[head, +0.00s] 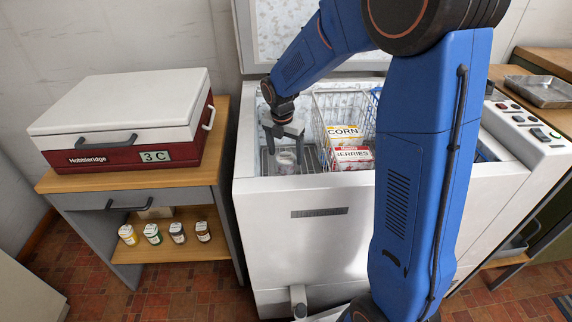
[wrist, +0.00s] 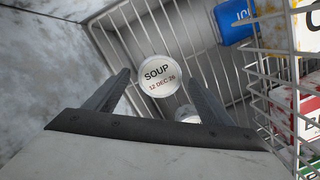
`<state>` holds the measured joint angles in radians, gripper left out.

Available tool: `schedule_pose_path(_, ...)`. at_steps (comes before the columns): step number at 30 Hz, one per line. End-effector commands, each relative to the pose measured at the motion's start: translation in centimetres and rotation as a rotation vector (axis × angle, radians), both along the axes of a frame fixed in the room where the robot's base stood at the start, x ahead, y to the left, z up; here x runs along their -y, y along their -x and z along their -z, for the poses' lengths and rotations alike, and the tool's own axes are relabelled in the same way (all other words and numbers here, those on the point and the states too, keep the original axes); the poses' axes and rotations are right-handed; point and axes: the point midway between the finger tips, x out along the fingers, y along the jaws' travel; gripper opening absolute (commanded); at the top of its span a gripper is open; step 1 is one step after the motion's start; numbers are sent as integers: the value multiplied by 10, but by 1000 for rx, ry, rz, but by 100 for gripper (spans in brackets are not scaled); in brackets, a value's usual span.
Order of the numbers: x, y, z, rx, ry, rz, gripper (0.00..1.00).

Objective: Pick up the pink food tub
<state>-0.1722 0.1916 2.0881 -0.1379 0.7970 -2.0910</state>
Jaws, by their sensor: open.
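A round tub (wrist: 158,74) with a white lid marked SOUP and 12 DEC 26 stands in the freezer chest. In the head view a pale tub (head: 286,164) shows just below my gripper (head: 285,153). Only its lid shows clearly, so I cannot tell whether its sides are pink. My gripper, also in the wrist view (wrist: 157,78), is open and points down, with its fingertips on either side of the lid in that picture. I cannot tell how far above the tub they are. A second pale round thing (wrist: 187,114) is partly hidden behind the right finger.
A wire basket (head: 318,108) with CORN (head: 343,132) and BERRIES (head: 352,157) boxes stands close on the right. A blue package (wrist: 234,20) lies beyond the tub. The freezer's white front wall (head: 268,220) and raised lid (head: 300,30) bound the opening.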

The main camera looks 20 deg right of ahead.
Motion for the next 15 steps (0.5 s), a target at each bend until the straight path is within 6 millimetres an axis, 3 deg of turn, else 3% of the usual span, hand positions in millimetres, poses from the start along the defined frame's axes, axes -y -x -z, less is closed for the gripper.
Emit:
schedule_pose_path(6,3,-4,29,-1,0,0,76)
schedule_pose_path(15,3,-4,37,1,1,0,76)
